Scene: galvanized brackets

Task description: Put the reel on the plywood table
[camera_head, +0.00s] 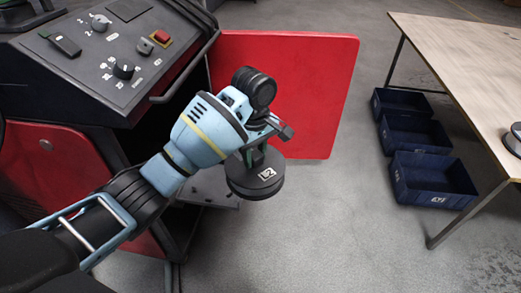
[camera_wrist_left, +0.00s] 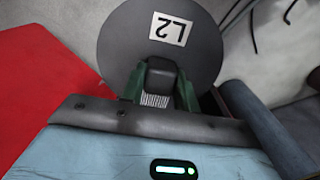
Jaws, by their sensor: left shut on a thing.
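My left gripper (camera_head: 256,150) is shut on the reel (camera_head: 258,184), a dark round disc with a white label and a green part by the fingers. It is held in the air in front of the red panel, apart from any surface. In the left wrist view the reel's disc (camera_wrist_left: 195,60) shows the label "L2", and the gripper (camera_wrist_left: 160,85) covers part of the green. The plywood table (camera_head: 455,55) stands at the right. My right gripper is in neither view.
Another dark round thing (camera_head: 514,139) lies at the table's right, cut by the picture edge. Three blue crates (camera_head: 434,182) stand on the floor by the table's left side. A machine with a control panel (camera_head: 110,45) and red door (camera_head: 310,90) is at left. Much of the tabletop is clear.

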